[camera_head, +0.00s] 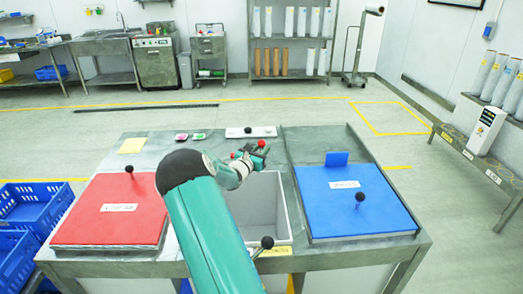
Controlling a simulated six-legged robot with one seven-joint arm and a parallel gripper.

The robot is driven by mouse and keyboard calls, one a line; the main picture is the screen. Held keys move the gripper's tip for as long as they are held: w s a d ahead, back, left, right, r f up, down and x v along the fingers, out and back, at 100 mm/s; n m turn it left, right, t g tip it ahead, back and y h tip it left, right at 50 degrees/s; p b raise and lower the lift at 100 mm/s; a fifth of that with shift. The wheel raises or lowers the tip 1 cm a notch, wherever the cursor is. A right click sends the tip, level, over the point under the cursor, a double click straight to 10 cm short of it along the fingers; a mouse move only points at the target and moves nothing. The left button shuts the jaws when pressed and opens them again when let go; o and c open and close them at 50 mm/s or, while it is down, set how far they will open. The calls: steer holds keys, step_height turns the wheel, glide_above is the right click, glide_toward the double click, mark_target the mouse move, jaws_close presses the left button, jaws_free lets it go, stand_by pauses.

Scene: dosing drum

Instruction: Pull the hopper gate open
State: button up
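My gripper (256,155) is small and partly hidden behind my own teal arm. It is over the back of the open grey bin (283,215) in the middle of the bench, near a small red ball (262,144). Whether its fingers are open or shut, or touch the ball, is not clear. A white plate with a black knob (263,132) lies behind the gripper. A black-knobbed lever (267,243) stands at the bin's front edge by a yellow label. No part is plainly marked as the hopper gate.
A red lid (90,225) with a black knob lies left of the bin, and a blue lid (380,215) with a knob lies right. Blue crates (38,205) stand at the left. A white box (486,132) stands on the right bench. The floor behind is clear.

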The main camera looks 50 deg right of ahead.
steer(key=shift+d, duration=0.3)
jaws_close()
steer(key=shift+w, duration=0.1)
